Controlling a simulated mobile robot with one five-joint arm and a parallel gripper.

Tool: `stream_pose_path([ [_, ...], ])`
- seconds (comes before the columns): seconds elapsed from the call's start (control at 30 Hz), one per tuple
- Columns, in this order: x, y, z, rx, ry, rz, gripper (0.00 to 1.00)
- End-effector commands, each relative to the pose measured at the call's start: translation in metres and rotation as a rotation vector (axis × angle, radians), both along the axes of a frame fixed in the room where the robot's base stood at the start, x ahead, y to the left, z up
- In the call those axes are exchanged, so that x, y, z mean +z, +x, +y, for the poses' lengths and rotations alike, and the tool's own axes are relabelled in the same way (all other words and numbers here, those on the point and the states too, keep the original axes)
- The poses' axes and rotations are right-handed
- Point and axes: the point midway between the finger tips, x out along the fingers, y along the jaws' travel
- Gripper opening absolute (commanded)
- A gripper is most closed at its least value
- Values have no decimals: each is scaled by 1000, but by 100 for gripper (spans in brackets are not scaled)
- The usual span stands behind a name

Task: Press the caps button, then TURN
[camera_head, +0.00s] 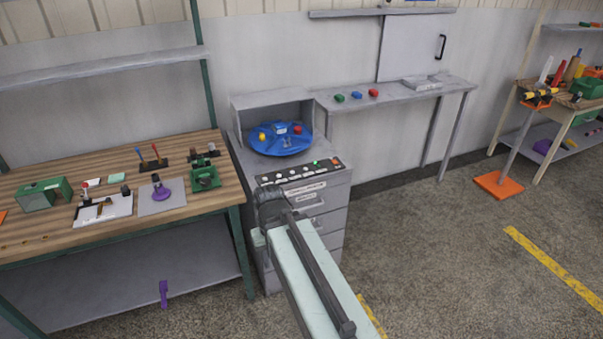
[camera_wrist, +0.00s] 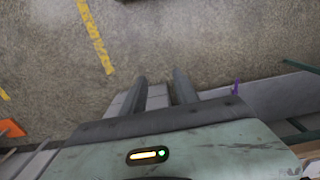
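A grey cabinet (camera_head: 322,222) carries a dark sloped panel (camera_head: 298,172) with a row of several small pale buttons, a green one (camera_head: 315,163) and a red one (camera_head: 337,161). Their labels are too small to read, so I cannot tell which is caps or TURN. Behind the panel, a blue round turntable (camera_head: 280,148) holds yellow, blue and red pieces. My gripper (camera_wrist: 160,90) has two dark fingers apart with nothing between them in the wrist view. In the head view my arm reaches the cabinet front, just below the panel; the fingers cannot be made out there.
A wooden workbench (camera_head: 40,228) with tools and a green box (camera_head: 45,194) stands at left. A grey shelf table (camera_head: 408,92) with green, blue and red pieces is behind right. An orange-based stand (camera_head: 498,185) is at far right. Open floor (camera_head: 440,250) lies right of the cabinet.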

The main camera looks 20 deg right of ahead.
Motion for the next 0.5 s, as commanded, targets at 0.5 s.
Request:
stream_pose_path([
  [0.5, 0, 0, 0, 0, 0, 0, 0],
])
